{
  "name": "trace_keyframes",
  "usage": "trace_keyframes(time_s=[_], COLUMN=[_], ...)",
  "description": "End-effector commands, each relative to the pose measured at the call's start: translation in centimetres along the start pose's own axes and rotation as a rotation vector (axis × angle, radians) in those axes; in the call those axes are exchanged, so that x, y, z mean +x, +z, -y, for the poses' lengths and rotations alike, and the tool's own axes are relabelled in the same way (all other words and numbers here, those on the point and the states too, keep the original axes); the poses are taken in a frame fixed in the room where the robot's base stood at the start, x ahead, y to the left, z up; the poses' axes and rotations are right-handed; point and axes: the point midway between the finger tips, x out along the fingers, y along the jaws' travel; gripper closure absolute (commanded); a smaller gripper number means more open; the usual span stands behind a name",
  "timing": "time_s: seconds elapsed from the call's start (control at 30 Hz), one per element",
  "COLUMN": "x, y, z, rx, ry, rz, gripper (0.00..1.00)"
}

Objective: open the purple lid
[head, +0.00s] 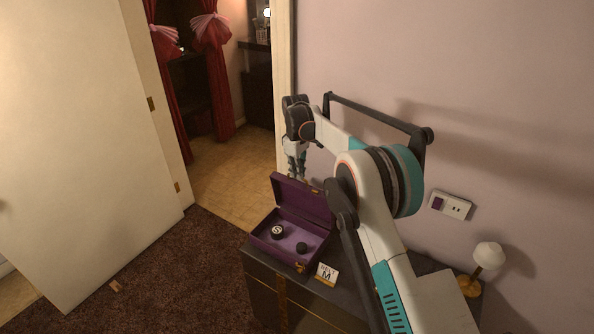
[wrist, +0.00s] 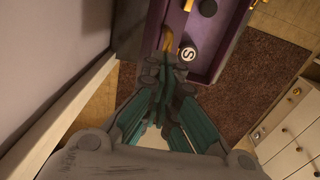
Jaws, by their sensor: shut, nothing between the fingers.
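The purple lid (head: 303,201) stands raised, roughly upright, at the back of the open purple box (head: 266,246) in the head view. Inside the box lie two dark round pieces, one marked with an S (head: 277,231); the S piece also shows in the wrist view (wrist: 187,54). My gripper (head: 298,178) is by the lid's upper back edge, with its tips partly hidden there. In the wrist view my gripper (wrist: 168,66) is shut and empty, close to a curved gold part (wrist: 167,40) at the purple edge. I cannot tell whether it touches.
The box sits on a dark cabinet (head: 262,277) against the wall. A card with lettering (head: 327,274) stands in front of the box. A white door (head: 85,150) stands open at the left.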

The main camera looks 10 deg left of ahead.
Motion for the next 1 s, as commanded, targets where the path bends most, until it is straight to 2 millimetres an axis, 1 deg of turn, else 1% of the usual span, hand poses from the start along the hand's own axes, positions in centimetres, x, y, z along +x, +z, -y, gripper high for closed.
trace_keyframes(time_s=[0.03,0.23,0.27,0.3,0.33,1.0], x=[1.84,1.85,1.85,1.85,1.85,1.32], y=[0.96,0.96,0.96,0.96,0.96,0.73], z=[-0.5,-0.5,-0.5,-0.5,-0.5,-0.32], rx=[0.005,0.005,0.005,0.005,0.005,0.006], ry=[0.0,0.0,0.0,0.0,0.0,0.0], rz=[0.015,0.015,0.015,0.015,0.015,0.011], gripper=[1.0,1.0,0.93,0.84,0.83,0.83])
